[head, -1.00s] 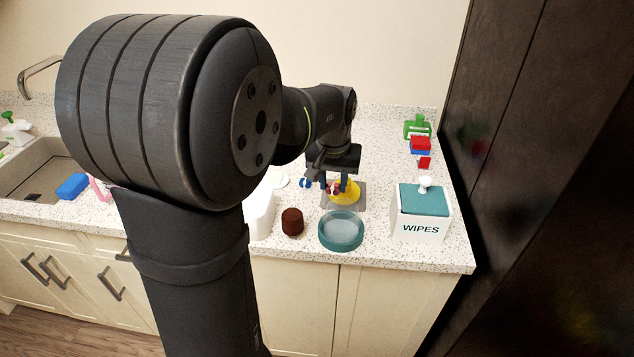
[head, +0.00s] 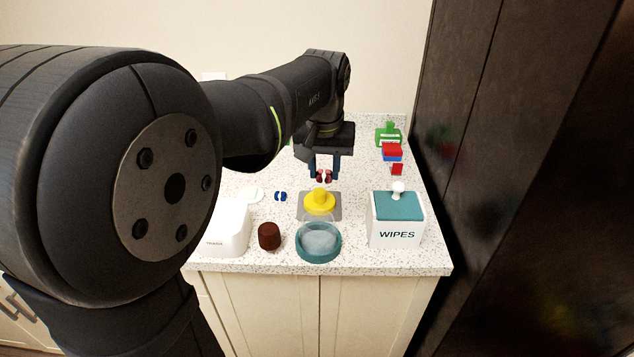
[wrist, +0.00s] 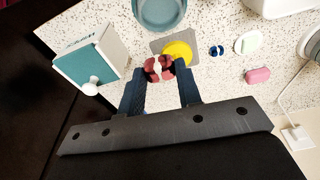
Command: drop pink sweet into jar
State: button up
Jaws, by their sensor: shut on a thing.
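The pink sweet (wrist: 153,70) is dark pink with two lobes and a pale middle. My gripper (wrist: 160,75) is shut on it, with a blue finger on either side. In the head view the sweet (head: 328,176) hangs at my gripper's fingertips (head: 324,174), above the counter and behind the yellow knobbed piece. A round teal vessel (head: 318,255) with clear parts, which looks like the jar, stands nearer the counter's front edge; its rim also shows in the wrist view (wrist: 161,27). My gripper is apart from it.
A yellow knobbed piece (head: 320,206) on a grey mat (head: 305,213) lies between gripper and vessel. A wipes box (head: 396,225) stands right, a brown cap (head: 269,236) and white container (head: 229,230) left. A blue sweet (head: 280,196) lies left of the mat.

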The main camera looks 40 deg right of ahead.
jog(key=shift+s+f, duration=0.1)
jog(key=shift+f, duration=2.65)
jog(key=o, duration=1)
jog(key=shift+o, duration=0.2)
jog(key=shift+r, duration=0.15)
notch_tip(320, 180, up, 17)
send_over(324, 183)
jog(key=s+a, duration=0.1)
jog(key=shift+s+a, duration=0.1)
jog(key=shift+a, duration=0.05)
